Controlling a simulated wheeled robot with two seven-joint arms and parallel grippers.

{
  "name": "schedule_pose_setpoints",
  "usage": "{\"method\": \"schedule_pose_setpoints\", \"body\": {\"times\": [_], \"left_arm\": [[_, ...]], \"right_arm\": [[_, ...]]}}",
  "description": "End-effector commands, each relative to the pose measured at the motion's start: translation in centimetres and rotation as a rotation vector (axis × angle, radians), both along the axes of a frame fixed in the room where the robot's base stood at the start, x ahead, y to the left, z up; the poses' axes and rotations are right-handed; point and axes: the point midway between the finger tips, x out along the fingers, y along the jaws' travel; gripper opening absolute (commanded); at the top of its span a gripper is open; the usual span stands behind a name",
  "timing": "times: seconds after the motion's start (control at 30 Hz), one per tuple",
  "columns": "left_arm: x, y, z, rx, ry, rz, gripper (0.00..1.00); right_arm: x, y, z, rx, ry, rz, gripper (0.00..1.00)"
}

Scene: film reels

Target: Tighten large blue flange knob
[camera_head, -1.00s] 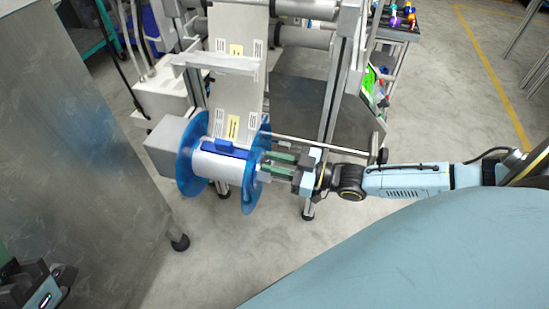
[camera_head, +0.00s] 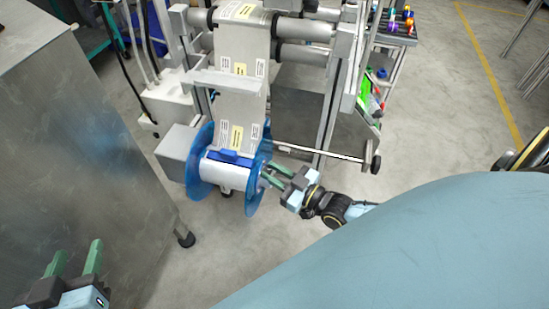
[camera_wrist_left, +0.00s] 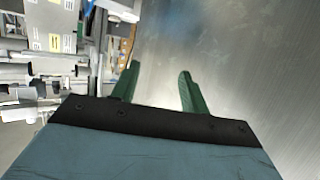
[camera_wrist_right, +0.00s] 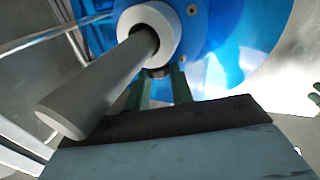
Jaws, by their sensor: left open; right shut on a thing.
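The film reel has two large translucent blue flanges, with a white roll (camera_head: 222,172) between them. The near-side blue flange (camera_head: 254,195) faces my right gripper (camera_head: 267,178); it also shows in the right wrist view (camera_wrist_right: 265,25). My right gripper's green fingers are shut on a small part at the flange hub, beside a grey shaft (camera_wrist_right: 95,85) with a white collar. The held part, likely the flange knob (camera_wrist_right: 160,72), is mostly hidden by the fingers. My left gripper (camera_head: 77,252) is open and empty at the lower left, away from the reel.
A large metal cabinet (camera_head: 70,130) stands at left, close to my left gripper. The machine frame (camera_head: 332,110) rises behind the reel, with a horizontal rod (camera_head: 320,151) ending in a dark knob. A cart with coloured items (camera_head: 398,22) stands behind.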

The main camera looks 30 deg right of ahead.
Motion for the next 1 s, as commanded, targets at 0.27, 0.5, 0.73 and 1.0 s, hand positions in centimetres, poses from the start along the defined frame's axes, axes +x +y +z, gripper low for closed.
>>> {"method": "schedule_pose_setpoints", "body": {"times": [0.27,0.5,0.73,1.0], "left_arm": [[-2.8,1.7,-4.0,0.076,0.288,0.025,0.45],[-4.8,2.7,-5.9,0.115,0.441,0.039,0.45],[-5.8,3.1,-6.6,0.131,0.507,0.044,0.45],[-6.0,3.2,-6.8,0.133,0.518,0.045,0.45]], "right_arm": [[0.0,0.2,0.2,0.006,-0.007,-0.073,0.00],[-0.1,0.3,0.1,0.008,-0.009,-0.112,0.00],[-0.1,0.3,0.0,0.008,-0.011,-0.129,0.00],[-0.1,0.3,0.0,0.008,-0.011,-0.132,0.00]]}}
